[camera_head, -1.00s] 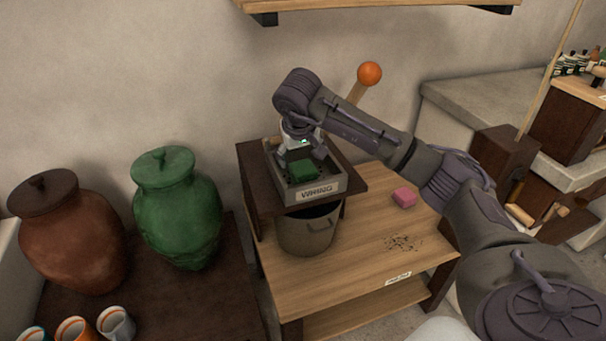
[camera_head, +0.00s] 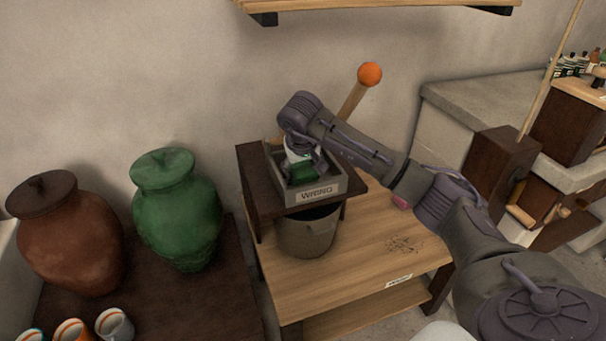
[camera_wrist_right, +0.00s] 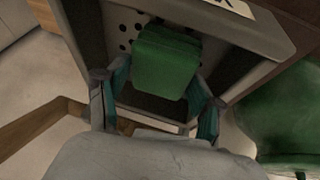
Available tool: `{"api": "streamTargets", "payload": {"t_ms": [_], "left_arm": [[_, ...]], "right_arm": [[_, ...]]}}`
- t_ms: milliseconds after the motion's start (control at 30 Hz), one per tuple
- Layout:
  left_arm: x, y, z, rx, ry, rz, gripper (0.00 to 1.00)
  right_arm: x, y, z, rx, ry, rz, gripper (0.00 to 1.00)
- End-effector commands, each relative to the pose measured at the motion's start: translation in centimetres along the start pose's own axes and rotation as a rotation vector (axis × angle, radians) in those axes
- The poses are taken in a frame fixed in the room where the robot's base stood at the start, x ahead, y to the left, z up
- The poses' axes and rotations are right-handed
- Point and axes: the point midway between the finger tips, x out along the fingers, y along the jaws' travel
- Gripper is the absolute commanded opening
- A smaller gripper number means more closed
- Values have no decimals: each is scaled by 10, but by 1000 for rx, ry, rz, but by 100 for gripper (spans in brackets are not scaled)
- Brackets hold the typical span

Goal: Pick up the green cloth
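The green cloth (camera_wrist_right: 165,62) is a folded block inside a grey tray (camera_head: 318,192) labelled "WIRING" or similar. In the head view the cloth (camera_head: 302,172) is partly hidden behind my right gripper. My right gripper (camera_wrist_right: 160,98) is open above the tray and points down into it. Its two teal-padded fingers stand apart on either side of the cloth's near end. I cannot tell whether they touch it. My left gripper is not in view.
The tray stands on a dark raised shelf (camera_head: 250,175) over a metal bucket (camera_head: 307,232). A wooden handle with an orange ball (camera_head: 369,74) rises behind. A pink block (camera_head: 400,203) lies partly behind my arm. Green (camera_head: 177,212) and brown (camera_head: 68,238) jars stand left.

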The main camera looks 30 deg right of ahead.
Motion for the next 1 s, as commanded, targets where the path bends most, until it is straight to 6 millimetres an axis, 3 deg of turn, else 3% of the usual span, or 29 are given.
{"api": "streamTargets", "payload": {"t_ms": [467, 600, 867, 1000], "left_arm": [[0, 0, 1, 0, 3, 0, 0], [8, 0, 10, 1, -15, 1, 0], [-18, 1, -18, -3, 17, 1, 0], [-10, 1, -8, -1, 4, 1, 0]], "right_arm": [[-9, 1, -4, 0, 2, -1, 31], [-14, 2, -4, -4, 40, 18, 31], [-13, -1, 3, -6, 288, 106, 31], [-50, 2, -7, 2, 292, 102, 31]]}}
